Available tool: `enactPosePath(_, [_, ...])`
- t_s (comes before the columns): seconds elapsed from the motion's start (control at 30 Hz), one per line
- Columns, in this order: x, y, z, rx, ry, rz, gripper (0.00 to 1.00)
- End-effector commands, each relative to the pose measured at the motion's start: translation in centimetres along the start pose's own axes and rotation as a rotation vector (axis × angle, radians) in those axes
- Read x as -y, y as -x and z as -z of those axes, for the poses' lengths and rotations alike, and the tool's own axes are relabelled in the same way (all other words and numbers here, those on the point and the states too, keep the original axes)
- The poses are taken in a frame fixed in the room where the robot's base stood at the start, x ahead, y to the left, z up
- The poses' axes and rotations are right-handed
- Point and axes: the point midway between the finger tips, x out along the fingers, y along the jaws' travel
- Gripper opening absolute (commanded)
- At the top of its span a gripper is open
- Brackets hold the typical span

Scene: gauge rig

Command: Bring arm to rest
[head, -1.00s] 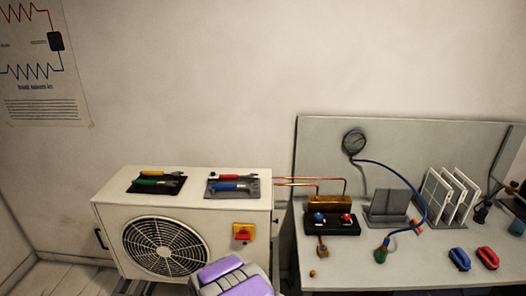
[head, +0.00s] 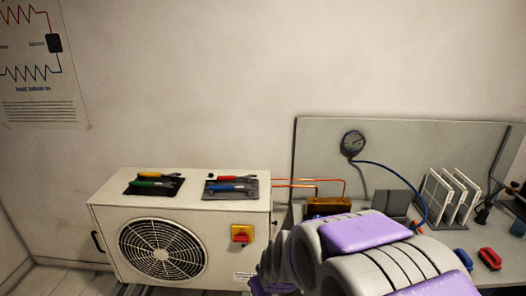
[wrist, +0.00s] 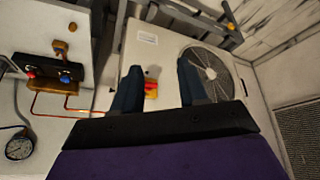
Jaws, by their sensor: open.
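My arm, purple and light grey, fills the lower right of the head view, in front of the bench. Its gripper end is not visible there. In the wrist view my gripper (wrist: 156,88) shows two dark fingers held wide apart with nothing between them. Behind the fingers is the white outdoor unit (wrist: 150,45) with its round fan grille (wrist: 207,72) and a red and yellow switch (wrist: 151,88). In the head view the unit (head: 105,225) stands left of the bench, its switch (head: 242,234) on the front face.
Tools on dark mats (head: 153,184) (head: 231,187) lie on the unit. Copper pipes (head: 330,181) run to the bench, which holds a gauge (head: 353,143), a blue hose (head: 400,171), white panels (head: 450,195) and a red clip (head: 489,258). My arm hides the bench's front left part.

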Motion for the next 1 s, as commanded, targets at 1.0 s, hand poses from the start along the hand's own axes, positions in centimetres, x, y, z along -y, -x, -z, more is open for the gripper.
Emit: enactPosePath(1.0, [3.5, 20.2, -26.9, 0.614, -0.554, -0.027, 0.43])
